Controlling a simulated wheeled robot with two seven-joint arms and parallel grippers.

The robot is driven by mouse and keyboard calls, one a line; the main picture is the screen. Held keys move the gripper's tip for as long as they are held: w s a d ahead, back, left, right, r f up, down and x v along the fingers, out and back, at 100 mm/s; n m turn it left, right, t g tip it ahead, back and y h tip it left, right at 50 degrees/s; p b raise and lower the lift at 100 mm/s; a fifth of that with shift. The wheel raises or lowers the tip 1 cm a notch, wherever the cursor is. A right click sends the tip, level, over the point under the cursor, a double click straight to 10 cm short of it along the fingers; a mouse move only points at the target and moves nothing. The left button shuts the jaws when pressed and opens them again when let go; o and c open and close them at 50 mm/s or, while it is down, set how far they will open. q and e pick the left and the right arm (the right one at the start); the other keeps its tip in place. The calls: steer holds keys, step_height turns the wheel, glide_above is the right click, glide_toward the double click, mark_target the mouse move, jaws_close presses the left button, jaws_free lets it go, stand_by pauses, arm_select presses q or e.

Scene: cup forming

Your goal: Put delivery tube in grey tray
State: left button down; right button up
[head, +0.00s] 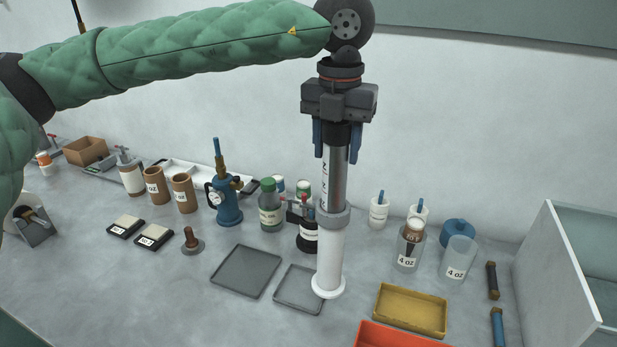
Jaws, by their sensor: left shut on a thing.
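The delivery tube (331,250) hangs upright in my left gripper (336,150). It has a dark top, a shiny labelled upper part, a grey collar and a white lower part ending in a round white flange. The gripper's blue fingers are shut around its top. Two dark grey trays lie flat on the bench, a larger one (246,271) and a smaller one (298,290) to its right. Both look empty. The tube's flange overlaps the right edge of the smaller tray in the picture; I cannot tell whether it touches anything. My right gripper is not in view.
A yellow tray (411,309) and a red tray (390,338) lie right of the tube. A black labelled jar (308,236) stands close behind it. Clear 4 oz cups (459,259) stand to the right, beside a white-walled box (560,275). Bare bench lies front left.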

arm_select(q)
steer(key=w+a+f+p, duration=0.1)
steer(key=w+a+f, duration=0.3)
steer(key=f, duration=0.3)
steer(key=shift+a+f+p, duration=0.15)
steer(key=shift+f+p, duration=0.2)
steer(key=shift+p, duration=0.05)
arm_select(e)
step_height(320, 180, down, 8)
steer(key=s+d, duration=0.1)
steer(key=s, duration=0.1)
arm_select(q)
steer(key=shift+w, duration=0.1)
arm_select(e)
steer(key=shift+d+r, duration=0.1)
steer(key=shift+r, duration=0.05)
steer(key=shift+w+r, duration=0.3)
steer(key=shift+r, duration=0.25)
arm_select(q)
steer(key=shift+f, duration=0.1)
